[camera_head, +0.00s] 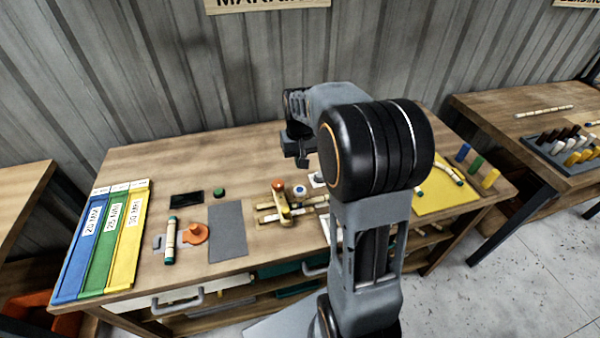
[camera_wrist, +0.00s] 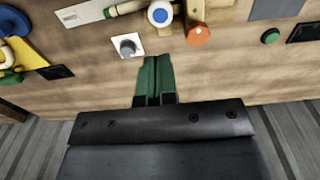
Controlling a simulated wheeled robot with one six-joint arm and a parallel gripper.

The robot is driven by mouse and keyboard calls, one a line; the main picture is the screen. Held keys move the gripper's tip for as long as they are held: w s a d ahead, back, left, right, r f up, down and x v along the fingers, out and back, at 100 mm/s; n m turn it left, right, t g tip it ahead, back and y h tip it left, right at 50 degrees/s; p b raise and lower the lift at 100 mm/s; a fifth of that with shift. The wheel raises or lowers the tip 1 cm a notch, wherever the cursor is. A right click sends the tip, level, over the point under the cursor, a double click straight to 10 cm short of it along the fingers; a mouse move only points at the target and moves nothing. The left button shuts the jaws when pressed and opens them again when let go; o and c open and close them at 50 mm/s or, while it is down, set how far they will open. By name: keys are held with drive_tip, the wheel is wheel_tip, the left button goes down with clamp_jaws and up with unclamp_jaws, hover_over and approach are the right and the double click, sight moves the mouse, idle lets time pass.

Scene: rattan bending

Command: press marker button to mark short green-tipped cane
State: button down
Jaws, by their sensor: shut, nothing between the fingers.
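My gripper (camera_head: 302,160) is shut and empty, held above the back part of the bench. In the wrist view its green fingers (camera_wrist: 155,68) are together. Below it are a grey knob on a white plate (camera_wrist: 128,45), a blue-topped white button (camera_wrist: 160,13) and an orange-red knob (camera_wrist: 198,36). A pale cane (camera_wrist: 127,7) with a dark green end lies beside the blue-topped button. A green button (camera_head: 219,192) stands further left, next to a black panel. Another green-tipped cane (camera_head: 170,242) lies at the left. I cannot tell which button is the marker button.
Blue, green and yellow labelled trays (camera_head: 103,240) fill the bench's left end. A grey mat (camera_head: 228,230) and an orange fixture (camera_head: 195,233) lie between. A yellow board (camera_head: 448,193) is at the right, partly behind my arm. Another bench stands further right.

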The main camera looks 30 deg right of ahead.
drive_tip(key=shift+r, duration=1)
drive_tip(key=s+a+r+n+t, duration=0.1)
drive_tip(key=s+a+t, duration=0.1)
drive_tip(key=s+a, duration=0.3)
drive_tip(key=s+a+r+n+t, duration=0.1)
drive_tip(key=s+a, duration=0.3)
drive_tip(key=s, duration=0.7)
drive_tip(key=shift+a+r+t, duration=0.35)
drive_tip(key=shift+r+t, duration=0.3)
drive_tip(key=shift+t, duration=0.05)
